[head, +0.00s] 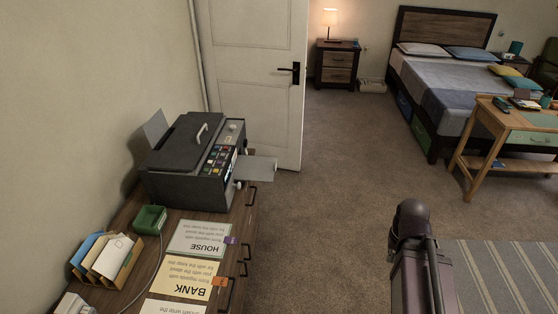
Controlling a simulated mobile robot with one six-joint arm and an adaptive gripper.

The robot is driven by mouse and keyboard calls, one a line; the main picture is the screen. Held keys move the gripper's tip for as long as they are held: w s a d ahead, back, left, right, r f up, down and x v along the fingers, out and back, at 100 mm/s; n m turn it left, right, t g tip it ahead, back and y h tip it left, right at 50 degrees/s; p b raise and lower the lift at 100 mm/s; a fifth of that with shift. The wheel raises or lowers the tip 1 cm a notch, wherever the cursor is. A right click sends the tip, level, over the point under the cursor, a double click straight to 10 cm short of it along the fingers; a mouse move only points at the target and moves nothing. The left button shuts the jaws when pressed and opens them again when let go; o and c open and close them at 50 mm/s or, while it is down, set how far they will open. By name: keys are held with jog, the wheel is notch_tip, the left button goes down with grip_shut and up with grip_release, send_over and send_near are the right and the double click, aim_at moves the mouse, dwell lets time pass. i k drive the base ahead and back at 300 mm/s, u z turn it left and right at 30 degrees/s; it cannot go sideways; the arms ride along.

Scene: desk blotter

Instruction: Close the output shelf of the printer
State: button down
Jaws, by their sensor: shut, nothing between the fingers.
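The printer (195,155) is a dark grey box with a lid, a light handle on top and a panel of coloured buttons on its right side. It stands on the far end of the wooden cabinet at the left. Its output shelf (257,168) is a light grey flat plate. The shelf sticks out to the right from the printer, past the cabinet's edge, so it is open. My gripper is not in view; only a dark link of my arm shows at the lower right, well apart from the printer.
Labelled sheets (201,240), a green box (149,219) and a letter holder (106,258) lie on the cabinet (240,208), whose handles face right. A white door (250,70) stands behind the printer. The carpet (335,190) right of the cabinet is clear.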

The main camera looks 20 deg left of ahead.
aim_at(246, 169)
jog(key=u, duration=0.45)
jog(key=i, duration=0.9)
jog(key=u, duration=0.45)
